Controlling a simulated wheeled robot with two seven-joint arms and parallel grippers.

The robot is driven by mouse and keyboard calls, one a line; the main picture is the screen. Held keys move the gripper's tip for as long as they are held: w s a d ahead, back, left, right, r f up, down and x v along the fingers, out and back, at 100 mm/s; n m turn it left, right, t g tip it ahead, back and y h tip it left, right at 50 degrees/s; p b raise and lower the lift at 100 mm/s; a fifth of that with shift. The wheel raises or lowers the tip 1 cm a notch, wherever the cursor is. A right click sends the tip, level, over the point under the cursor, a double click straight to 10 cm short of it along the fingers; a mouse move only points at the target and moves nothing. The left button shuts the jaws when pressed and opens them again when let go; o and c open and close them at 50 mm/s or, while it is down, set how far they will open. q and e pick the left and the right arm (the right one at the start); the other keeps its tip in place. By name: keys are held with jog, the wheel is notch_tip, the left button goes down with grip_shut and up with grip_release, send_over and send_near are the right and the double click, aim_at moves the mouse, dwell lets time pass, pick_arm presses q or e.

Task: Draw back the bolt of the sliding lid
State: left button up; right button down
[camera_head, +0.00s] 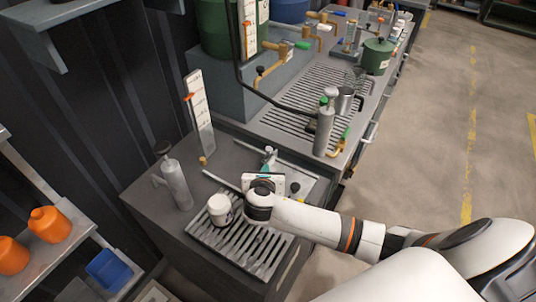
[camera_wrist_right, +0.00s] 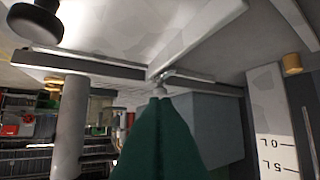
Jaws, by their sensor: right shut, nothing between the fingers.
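The sliding lid seems to be the pale grey metal plate (camera_head: 304,184) on the near bench, partly hidden by my right wrist. In the right wrist view, which is upside down, the plate (camera_wrist_right: 110,22) fills the top, with a dark rail (camera_wrist_right: 70,64) along its edge and a slanting grey bar. A small metal piece (camera_wrist_right: 160,76), perhaps the bolt, sits where rail and bar meet. My right gripper (camera_head: 268,155) is shut and empty; its green fingertips (camera_wrist_right: 160,92) are close to this piece, contact unclear. My left gripper is out of view.
A grey cylinder (camera_head: 177,184) and an upright white gauge (camera_head: 200,108) stand to the left. Another metal cylinder (camera_head: 324,132) stands behind right. Open floor lies right of the bench.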

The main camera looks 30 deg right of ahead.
aim_at(269, 152)
jog(key=x, duration=0.5)
jog(key=r+p+x, duration=0.1)
jog(key=x, duration=0.2)
jog(key=shift+w+d+f, duration=0.2)
jog(key=shift+w+d, duration=0.1)
jog(key=shift+w, duration=0.15)
jog(key=shift+w+d+f, duration=0.1)
jog(key=shift+w+d, duration=0.05)
jog(key=shift+w, duration=0.15)
jog(key=w+d, duration=0.1)
jog(key=d, duration=0.2)
jog(key=w+d, duration=0.1)
jog(key=shift+w+d, duration=0.3)
jog(key=shift+d, duration=0.1)
jog(key=shift+p, duration=0.3)
